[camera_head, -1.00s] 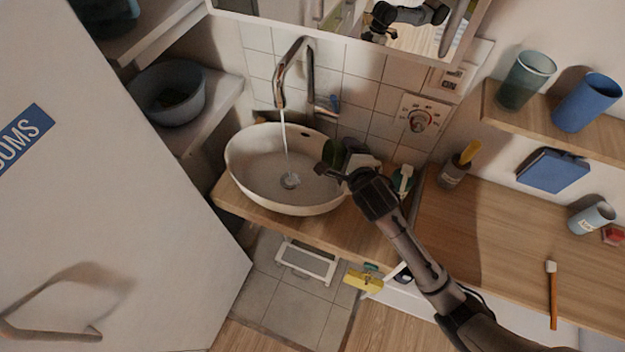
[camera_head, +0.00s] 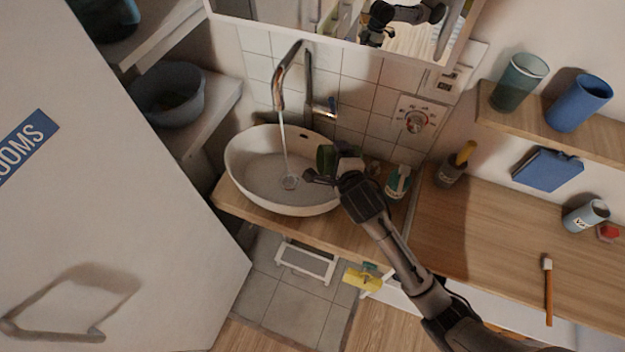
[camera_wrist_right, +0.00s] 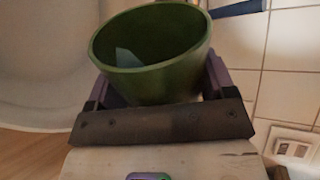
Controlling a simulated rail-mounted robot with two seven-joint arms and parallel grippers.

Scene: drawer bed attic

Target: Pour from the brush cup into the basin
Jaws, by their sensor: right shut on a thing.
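My right gripper (camera_head: 322,172) is over the right side of the white basin (camera_head: 245,180), shut on a green cup (camera_head: 326,157). In the right wrist view the green cup (camera_wrist_right: 150,75) sits between the two fingers, with its open mouth showing. A pale patch shows inside it; I cannot tell if it is liquid or light. In the head view the cup is small and partly hidden by the gripper, so its exact tilt is unclear. The tap (camera_head: 279,90) runs a thin stream into the basin. My left gripper is not in view.
A teal-and-white bottle (camera_head: 398,182) stands right of the basin, close to my right arm. A dark holder (camera_head: 449,174) with a yellow-topped item stands farther right. The mirror cabinet (camera_head: 345,30) hangs above.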

